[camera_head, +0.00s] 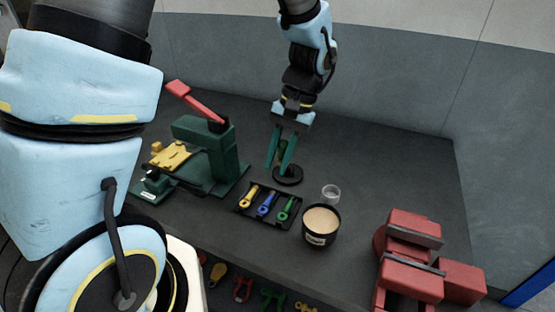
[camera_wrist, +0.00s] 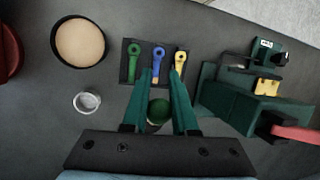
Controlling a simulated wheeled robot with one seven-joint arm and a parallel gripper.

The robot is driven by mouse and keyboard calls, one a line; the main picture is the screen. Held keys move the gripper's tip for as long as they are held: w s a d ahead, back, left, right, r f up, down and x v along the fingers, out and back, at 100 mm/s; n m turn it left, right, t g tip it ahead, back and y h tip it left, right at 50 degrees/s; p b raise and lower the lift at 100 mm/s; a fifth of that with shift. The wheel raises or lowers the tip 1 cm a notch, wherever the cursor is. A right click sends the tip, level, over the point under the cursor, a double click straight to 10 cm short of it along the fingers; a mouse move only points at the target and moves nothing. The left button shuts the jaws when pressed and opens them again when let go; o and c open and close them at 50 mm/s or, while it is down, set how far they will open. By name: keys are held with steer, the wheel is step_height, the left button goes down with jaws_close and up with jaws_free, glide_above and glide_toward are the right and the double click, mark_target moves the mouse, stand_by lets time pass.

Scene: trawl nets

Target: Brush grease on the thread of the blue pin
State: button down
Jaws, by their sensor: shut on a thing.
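My gripper (camera_head: 279,165) points down over the bench and is shut on the brush. The brush's round green end (camera_wrist: 158,112) shows between the fingers in the wrist view, with a small tan tip (camera_wrist: 155,80) beyond it. A round black stand (camera_head: 288,175) lies just below the gripper; I cannot tell if the brush touches it. The blue pin (camera_head: 266,204) lies between the yellow pin (camera_head: 248,197) and the green pin (camera_head: 286,210) in a black tray (camera_head: 240,209). It also shows in the wrist view (camera_wrist: 158,55). A black tub of tan grease (camera_head: 320,222) stands beside the tray.
A small clear dish (camera_head: 331,193) sits behind the tub. A green press (camera_head: 205,150) with a red lever stands left of the gripper. A red vice (camera_head: 412,265) stands at the front right. Bench between the dish and the right edge is clear. Several coloured shackles lie below the front edge.

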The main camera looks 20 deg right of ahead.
steer(key=shift+r, duration=0.1)
step_height(320, 180, up, 3)
steer(key=p, duration=0.3)
steer(key=shift+s+d, duration=0.1)
stand_by(0.4)
